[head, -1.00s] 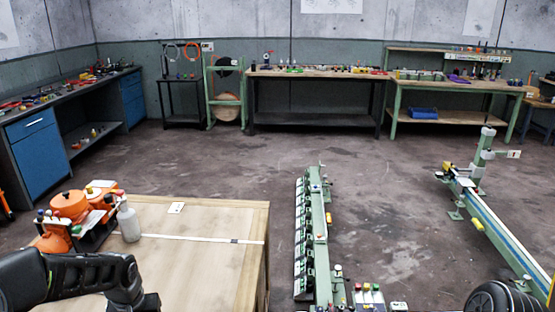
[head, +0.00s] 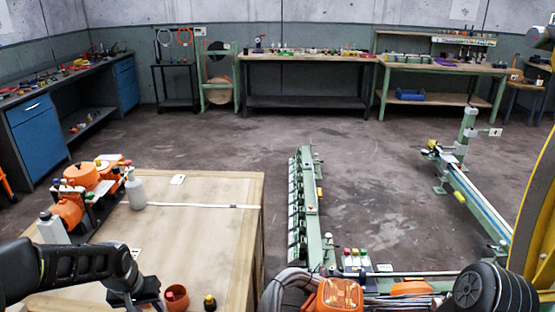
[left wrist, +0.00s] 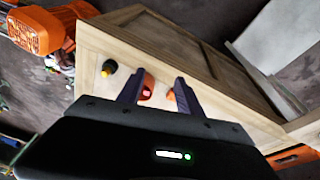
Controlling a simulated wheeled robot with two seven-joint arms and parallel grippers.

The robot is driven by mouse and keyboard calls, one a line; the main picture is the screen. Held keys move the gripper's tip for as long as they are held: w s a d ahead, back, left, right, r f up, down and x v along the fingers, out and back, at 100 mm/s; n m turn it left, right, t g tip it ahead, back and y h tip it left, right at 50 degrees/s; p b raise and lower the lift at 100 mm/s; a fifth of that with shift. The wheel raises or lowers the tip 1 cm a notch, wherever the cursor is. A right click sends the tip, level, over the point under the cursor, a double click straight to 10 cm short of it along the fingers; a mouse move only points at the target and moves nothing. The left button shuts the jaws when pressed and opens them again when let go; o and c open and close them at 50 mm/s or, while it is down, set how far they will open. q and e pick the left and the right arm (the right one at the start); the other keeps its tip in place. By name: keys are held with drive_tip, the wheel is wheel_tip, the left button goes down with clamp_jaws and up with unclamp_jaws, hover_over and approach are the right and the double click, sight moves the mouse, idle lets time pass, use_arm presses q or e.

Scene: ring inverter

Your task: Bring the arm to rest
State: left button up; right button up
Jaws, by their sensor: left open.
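My left arm (head: 75,265) comes in low from the left in the head view and reaches over the wooden crate-like bench (head: 200,225). My left gripper (left wrist: 158,88) shows in the left wrist view with its two dark fingers apart. Nothing is held between them. An orange cup (head: 177,298) with something red in it stands to the right of the gripper in the head view. In the wrist view the cup (left wrist: 147,88) shows in the gap behind the fingers, apart from them as far as I can tell. My right gripper is not in view.
A small black item with a yellow top (head: 210,303) stands near the cup. A green machine rail (head: 305,205) lies right of the bench. Open floor (head: 380,180) lies beyond.

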use_arm(q)
drive_tip(key=s+d+f+t+h, duration=0.1)
drive_tip(key=s+d+f+h, duration=0.3)
drive_tip(key=d+f, duration=1.2)
drive_tip(key=s+d+f+g, duration=0.1)
drive_tip(key=s+d+f, duration=0.2)
drive_tip(key=s+d, duration=0.3)
drive_tip(key=s+d+f+m+g, duration=0.1)
drive_tip(key=s+d, duration=0.5)
drive_tip(key=s, duration=0.6)
drive_tip(key=shift+s+f+g, duration=0.35)
drive_tip(key=shift+f+g, duration=0.25)
drive_tip(key=shift+f, duration=0.35)
